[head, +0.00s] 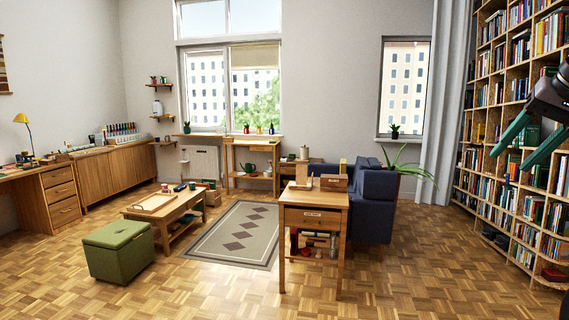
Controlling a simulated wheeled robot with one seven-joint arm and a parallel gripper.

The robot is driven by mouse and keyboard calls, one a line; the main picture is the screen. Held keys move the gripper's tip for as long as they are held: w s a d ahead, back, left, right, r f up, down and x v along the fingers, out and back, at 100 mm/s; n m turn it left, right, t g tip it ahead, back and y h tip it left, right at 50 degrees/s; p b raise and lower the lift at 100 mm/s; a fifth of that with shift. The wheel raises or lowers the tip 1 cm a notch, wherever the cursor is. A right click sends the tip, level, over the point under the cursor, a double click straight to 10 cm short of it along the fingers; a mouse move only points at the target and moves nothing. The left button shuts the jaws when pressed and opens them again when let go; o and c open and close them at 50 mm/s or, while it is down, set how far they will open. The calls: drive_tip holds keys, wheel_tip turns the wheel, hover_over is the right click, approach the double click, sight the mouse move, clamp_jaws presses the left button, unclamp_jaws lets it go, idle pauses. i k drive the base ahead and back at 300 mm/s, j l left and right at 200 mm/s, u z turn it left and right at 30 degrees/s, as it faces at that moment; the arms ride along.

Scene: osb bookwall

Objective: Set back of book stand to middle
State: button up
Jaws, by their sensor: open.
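I cannot clearly make out the book stand. A small upright wooden piece (301,174) on the near wooden table (318,200) may be it, but it is too small to tell, and so is the setting of its back. My gripper (512,158) is at the right edge of the head view, with two green fingers apart and nothing between them. It hangs in front of the bookshelf, well away from the table.
A wooden box (334,182) sits on the same table. A blue armchair (373,205) stands close behind it. A green ottoman (118,250) and a coffee table (172,207) are at left. A tall bookshelf (515,170) lines the right. The front floor is clear.

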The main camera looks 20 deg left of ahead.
sight(301, 170)
drive_tip(key=i+j+u, duration=0.3)
drive_tip(key=i, duration=0.8)
drive_tip(key=i+l+u, duration=0.1)
drive_tip(key=i+u, duration=0.2)
drive_tip(key=i, duration=0.75)
drive_tip(key=i+l+u, duration=0.1)
drive_tip(key=i, duration=0.4)
drive_tip(key=i+l+u, duration=0.1)
drive_tip(key=i+l, duration=0.25)
drive_tip(key=i, duration=0.2)
drive_tip(key=i+l, duration=0.3)
drive_tip(key=i, duration=0.2)
drive_tip(key=j+u, duration=0.05)
